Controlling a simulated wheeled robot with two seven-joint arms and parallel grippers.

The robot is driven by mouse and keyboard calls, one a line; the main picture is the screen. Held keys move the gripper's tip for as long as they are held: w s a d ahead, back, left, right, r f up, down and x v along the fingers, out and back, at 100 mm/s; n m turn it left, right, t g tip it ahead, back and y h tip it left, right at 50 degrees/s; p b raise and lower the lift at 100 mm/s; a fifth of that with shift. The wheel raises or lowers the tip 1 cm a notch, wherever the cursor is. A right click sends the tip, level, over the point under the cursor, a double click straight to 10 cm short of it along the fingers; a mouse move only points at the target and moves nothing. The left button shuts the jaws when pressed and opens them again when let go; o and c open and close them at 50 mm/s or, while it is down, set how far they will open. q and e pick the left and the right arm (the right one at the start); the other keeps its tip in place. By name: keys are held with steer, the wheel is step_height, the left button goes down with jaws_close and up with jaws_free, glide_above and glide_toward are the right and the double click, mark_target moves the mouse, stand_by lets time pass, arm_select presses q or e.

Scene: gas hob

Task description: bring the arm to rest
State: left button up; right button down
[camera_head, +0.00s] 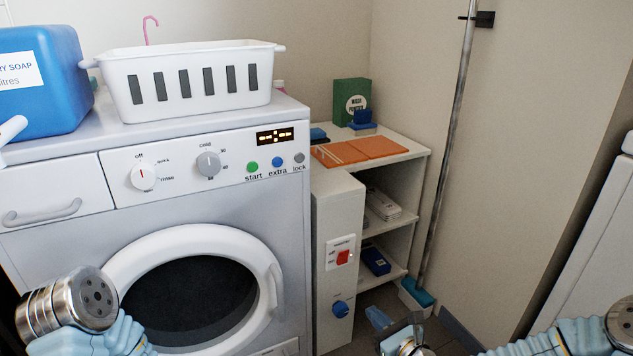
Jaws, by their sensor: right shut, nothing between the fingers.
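My right gripper (402,332) shows at the bottom edge, right of centre, partly cut off by the frame. It is shut and holds nothing. It appears in front of the floor beside the white side cabinet, apart from the machine. My right arm (575,340) comes in at the bottom right corner. My left arm (75,310) shows at the bottom left, in front of the washing machine (225,205). My left gripper is out of view.
A white basket (190,108) and blue soap container (40,85) stand on the machine. Right of it are a cabinet with a red switch (343,257) and shelves (400,160). A pole (450,150) leans by the wall. A white appliance (600,230) stands far right.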

steer(key=s+a+f+n+g+p, duration=0.6)
steer(key=s+a+f+n+g, duration=0.25)
steer(key=n, duration=0.65)
steer(key=s+d+f+n+g+h+p, duration=0.1)
steer(key=s+n+g+p, duration=0.1)
steer(key=s+n, duration=0.3)
steer(key=s+d+f+n+g+p, duration=0.1)
steer(key=s+f+n+g+p, duration=0.1)
steer(key=s+n, duration=0.4)
steer(key=n+g, duration=0.1)
steer(key=n, duration=0.1)
steer(key=shift+s+f+n+g+h, duration=0.2)
steer(key=shift+s+n+g+h, duration=0.1)
steer(key=shift+g+h, duration=0.1)
